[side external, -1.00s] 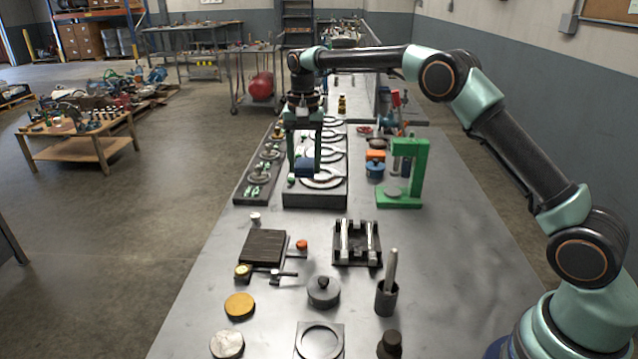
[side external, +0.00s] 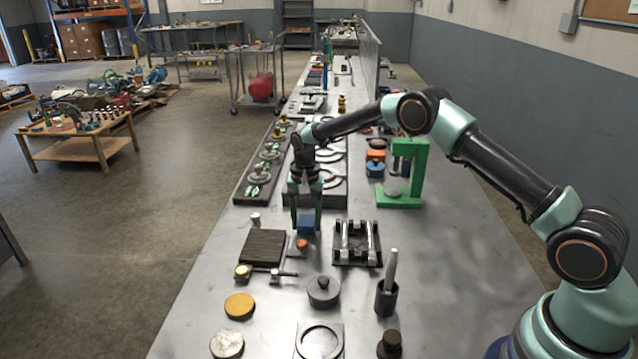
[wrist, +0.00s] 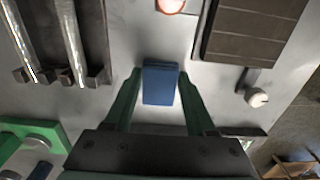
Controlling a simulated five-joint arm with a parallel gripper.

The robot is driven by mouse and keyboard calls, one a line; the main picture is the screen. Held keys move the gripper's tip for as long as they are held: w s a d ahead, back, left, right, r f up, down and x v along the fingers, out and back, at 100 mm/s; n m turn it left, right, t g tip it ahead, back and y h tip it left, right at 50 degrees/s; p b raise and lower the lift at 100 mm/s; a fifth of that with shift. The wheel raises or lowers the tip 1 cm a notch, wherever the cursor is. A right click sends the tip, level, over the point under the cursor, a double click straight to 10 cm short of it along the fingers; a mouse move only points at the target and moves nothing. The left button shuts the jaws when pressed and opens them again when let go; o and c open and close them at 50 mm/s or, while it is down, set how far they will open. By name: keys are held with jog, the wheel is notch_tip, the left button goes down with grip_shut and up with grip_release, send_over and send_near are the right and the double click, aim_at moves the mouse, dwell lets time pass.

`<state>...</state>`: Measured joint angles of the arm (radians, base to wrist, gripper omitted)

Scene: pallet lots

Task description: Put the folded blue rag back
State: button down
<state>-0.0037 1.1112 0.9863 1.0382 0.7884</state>
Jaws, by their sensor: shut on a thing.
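The folded blue rag (side external: 306,224) is a small blue block between the green fingers of my gripper (side external: 306,226). In the wrist view the rag (wrist: 160,84) sits between the two fingertips of my gripper (wrist: 160,82), which are shut on it. The rag is held over the metal bench, between the dark slatted block and the black fixture with two silver bars. I cannot tell how high above the bench it is.
The dark slatted block (side external: 262,248) is at left and the fixture with silver bars (side external: 357,246) at right. An orange-topped piece (side external: 302,244) lies just in front. The green press (side external: 407,172) and the grey ring tray (side external: 333,194) stand behind. Bare bench (side external: 450,270) lies at right.

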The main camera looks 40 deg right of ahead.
jog(key=shift+f, duration=0.2)
jog(key=shift+f, duration=0.15)
jog(key=shift+c, duration=1.1)
grip_release()
